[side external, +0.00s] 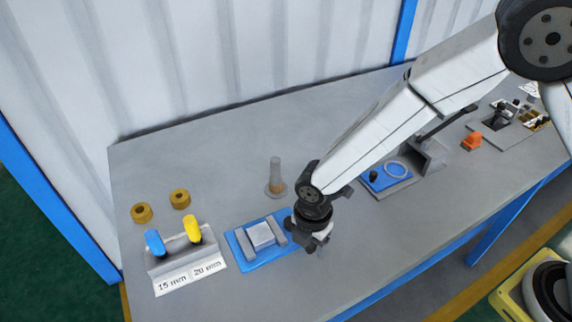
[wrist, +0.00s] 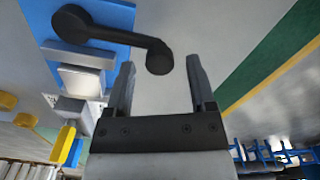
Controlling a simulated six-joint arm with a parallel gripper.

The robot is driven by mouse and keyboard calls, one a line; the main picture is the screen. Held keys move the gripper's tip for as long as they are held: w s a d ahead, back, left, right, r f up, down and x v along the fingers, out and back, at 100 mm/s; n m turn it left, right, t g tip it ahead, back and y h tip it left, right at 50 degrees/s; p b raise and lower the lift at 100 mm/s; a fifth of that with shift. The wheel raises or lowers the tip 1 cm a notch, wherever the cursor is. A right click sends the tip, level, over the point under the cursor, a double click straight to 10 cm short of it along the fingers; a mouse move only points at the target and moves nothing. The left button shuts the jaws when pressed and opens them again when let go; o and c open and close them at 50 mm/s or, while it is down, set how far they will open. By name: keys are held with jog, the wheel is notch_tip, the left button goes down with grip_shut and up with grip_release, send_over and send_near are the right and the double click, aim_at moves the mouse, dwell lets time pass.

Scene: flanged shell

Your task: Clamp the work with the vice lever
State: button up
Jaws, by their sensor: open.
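The vice has a blue base (side external: 236,250) and two grey jaws, with a pale block, the work (side external: 262,235), between them. The work also shows in the wrist view (wrist: 82,80). The black vice lever (wrist: 115,35) runs from a round hub over the blue base to a knob at its free end. My gripper (wrist: 160,62) is open, with its two fingers apart and the lever's knob in line between their tips. I cannot tell whether a finger touches it. In the side view my gripper (side external: 317,240) hides the lever and the vice's right end.
Left of the vice, a holder (side external: 190,272) marked 15 mm and 20 mm carries blue and yellow handles. Two brass rings (side external: 141,212) lie behind it. A grey flanged post (side external: 276,178) stands behind the vice. A blue plate with a ring (side external: 386,180) is to the right.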

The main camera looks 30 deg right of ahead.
jog(key=shift+f, duration=0.6)
grip_shut()
dwell(1.2)
